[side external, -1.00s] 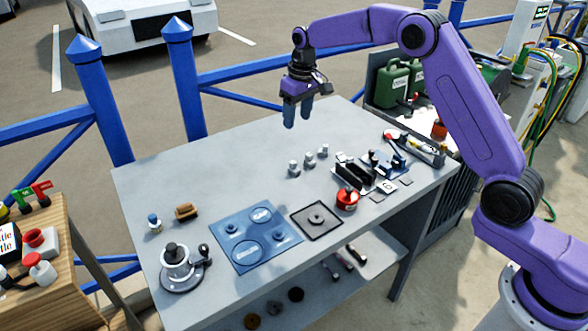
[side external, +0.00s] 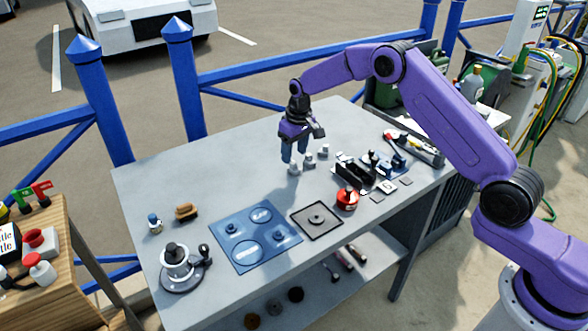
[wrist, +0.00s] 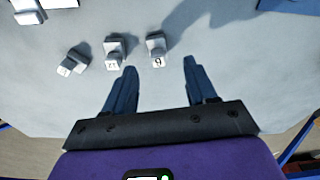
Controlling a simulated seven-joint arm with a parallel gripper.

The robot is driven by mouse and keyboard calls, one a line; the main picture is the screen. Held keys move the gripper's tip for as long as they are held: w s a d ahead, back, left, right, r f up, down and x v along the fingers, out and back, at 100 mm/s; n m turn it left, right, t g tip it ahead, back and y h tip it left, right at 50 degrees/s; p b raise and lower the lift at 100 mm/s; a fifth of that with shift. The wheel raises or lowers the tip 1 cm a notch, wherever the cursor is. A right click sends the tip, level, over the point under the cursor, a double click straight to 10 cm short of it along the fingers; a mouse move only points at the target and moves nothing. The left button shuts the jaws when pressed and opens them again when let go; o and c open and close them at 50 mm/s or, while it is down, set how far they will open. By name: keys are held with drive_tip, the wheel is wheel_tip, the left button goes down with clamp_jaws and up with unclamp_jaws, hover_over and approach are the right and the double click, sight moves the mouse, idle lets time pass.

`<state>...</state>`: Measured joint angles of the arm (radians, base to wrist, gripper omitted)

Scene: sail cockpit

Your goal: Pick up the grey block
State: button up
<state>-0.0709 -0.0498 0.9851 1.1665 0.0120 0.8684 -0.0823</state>
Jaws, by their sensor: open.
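Three small grey blocks stand in a row on the grey table: a front one (side external: 293,169), a middle one (side external: 309,161) and a back one (side external: 323,151). In the wrist view they show as a right block (wrist: 156,45), a middle block (wrist: 114,48) and a left block (wrist: 72,62), each with a small mark. I cannot tell which one the task names. My gripper (side external: 295,158) is open and empty, pointing down just above the front block. In the wrist view, the right block lies just beyond the gap between my fingertips (wrist: 160,64).
A black holder (side external: 353,173), a red round pot (side external: 347,199) and a dark square mat (side external: 330,229) are to the right. A blue mat (side external: 225,254) lies in front, with a winch (side external: 176,262) and a brown brush (side external: 186,211) at left.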

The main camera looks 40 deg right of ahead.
sight(294, 163)
drive_tip(key=shift+w+d+f, duration=0.1)
drive_tip(key=shift+f, duration=1.2)
drive_tip(key=shift+w+f, duration=0.1)
drive_tip(key=shift+f, duration=1.2)
clamp_jaws()
